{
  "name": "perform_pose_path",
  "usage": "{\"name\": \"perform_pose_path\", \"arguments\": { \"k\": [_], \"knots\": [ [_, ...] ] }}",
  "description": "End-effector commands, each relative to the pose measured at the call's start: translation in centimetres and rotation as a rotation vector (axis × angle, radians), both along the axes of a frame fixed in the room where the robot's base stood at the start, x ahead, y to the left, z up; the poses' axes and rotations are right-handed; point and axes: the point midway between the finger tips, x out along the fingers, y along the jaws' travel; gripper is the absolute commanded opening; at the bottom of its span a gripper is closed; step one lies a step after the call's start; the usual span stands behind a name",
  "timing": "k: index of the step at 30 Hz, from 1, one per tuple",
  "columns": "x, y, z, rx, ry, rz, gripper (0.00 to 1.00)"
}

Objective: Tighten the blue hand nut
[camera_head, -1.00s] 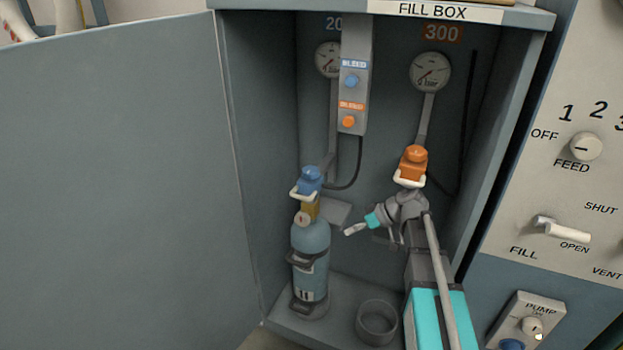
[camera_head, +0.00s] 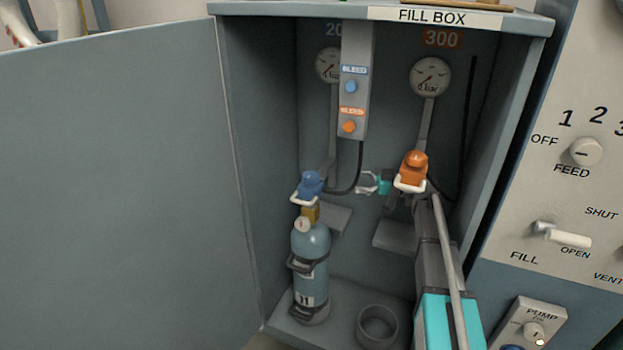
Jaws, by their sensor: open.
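The blue hand nut (camera_head: 310,184) sits with its white loop handle on the brass valve (camera_head: 309,213) of the blue-grey cylinder (camera_head: 311,244) marked 11, inside the fill box at left. My gripper (camera_head: 360,183) is open and empty to the right of the blue nut, apart from it, at about the same height in the picture. Its fingers point left. My arm comes up from the lower right, and its wrist is partly hidden behind the orange hand nut (camera_head: 413,168). The nut's thread and how tight it sits cannot be seen.
A black hose (camera_head: 359,168) curves between the blue nut and my gripper. The grey bleed panel (camera_head: 354,90) with blue and orange buttons hangs above. An empty round holder (camera_head: 377,325) stands on the floor at right. The open door (camera_head: 115,190) fills the left.

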Motion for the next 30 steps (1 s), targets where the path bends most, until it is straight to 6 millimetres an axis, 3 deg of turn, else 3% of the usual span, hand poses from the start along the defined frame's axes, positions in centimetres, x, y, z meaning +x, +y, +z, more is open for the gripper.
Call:
{"name": "perform_pose_path", "arguments": {
  "k": [14,20,30],
  "knots": [
    [0.0,1.0,0.0,-0.002,0.003,0.001,1.00],
    [0.2,3.0,0.0,-0.002,0.003,0.002,1.00],
    [0.6,8.0,0.0,-0.002,0.003,0.002,1.00]
  ]
}}
